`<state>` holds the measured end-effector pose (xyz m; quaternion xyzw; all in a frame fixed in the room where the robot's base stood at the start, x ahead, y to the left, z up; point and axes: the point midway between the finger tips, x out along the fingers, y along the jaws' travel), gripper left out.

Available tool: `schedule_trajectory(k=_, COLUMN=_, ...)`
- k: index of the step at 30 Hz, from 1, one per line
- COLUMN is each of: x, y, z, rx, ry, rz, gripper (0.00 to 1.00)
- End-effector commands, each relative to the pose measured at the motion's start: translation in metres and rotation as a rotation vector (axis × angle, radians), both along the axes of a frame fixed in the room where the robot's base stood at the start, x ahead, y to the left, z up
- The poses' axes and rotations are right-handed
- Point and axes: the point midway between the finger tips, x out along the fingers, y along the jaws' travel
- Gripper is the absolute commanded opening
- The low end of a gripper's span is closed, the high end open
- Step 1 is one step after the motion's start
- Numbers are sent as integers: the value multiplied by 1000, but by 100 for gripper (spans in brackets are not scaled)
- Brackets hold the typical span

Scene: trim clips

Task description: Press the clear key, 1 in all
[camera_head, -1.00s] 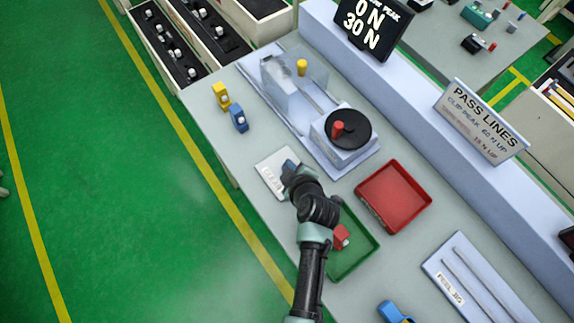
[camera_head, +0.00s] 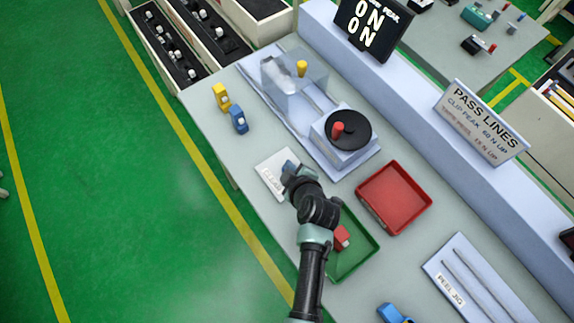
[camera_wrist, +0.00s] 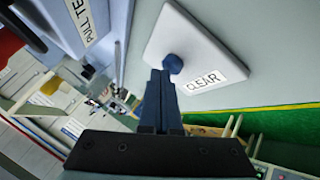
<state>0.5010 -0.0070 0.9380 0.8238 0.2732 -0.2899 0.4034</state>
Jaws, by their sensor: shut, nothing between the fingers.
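The clear key is a round blue button (camera_wrist: 173,63) on a white plate (camera_wrist: 205,45) with a CLEAR label (camera_wrist: 204,80) in the wrist view. In the head view the plate (camera_head: 268,180) lies on the bench and my arm covers part of it. My gripper (camera_wrist: 160,76) is shut and empty, its fingertips right at the button; I cannot tell whether they touch it. In the head view my gripper (camera_head: 289,167) is over the plate's right part. The display (camera_head: 370,24) reads 0 N on both lines.
A tester with a black wheel and red knob (camera_head: 338,131) stands behind the plate. A green tray (camera_head: 362,258) with a red clip lies beside my arm, a red tray (camera_head: 393,197) to its right. Yellow (camera_head: 221,97) and blue (camera_head: 238,119) clips stand at the left edge.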

Motion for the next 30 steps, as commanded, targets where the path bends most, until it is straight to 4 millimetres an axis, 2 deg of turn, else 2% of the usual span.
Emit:
schedule_trajectory(k=4, x=0, y=0, z=10, rx=0, ry=-1, rz=-1, gripper=0)
schedule_trajectory(k=17, x=0, y=0, z=14, rx=0, ry=-2, rz=1, gripper=0)
schedule_trajectory(k=30, x=0, y=0, z=57, rx=0, ry=-3, rz=1, gripper=0)
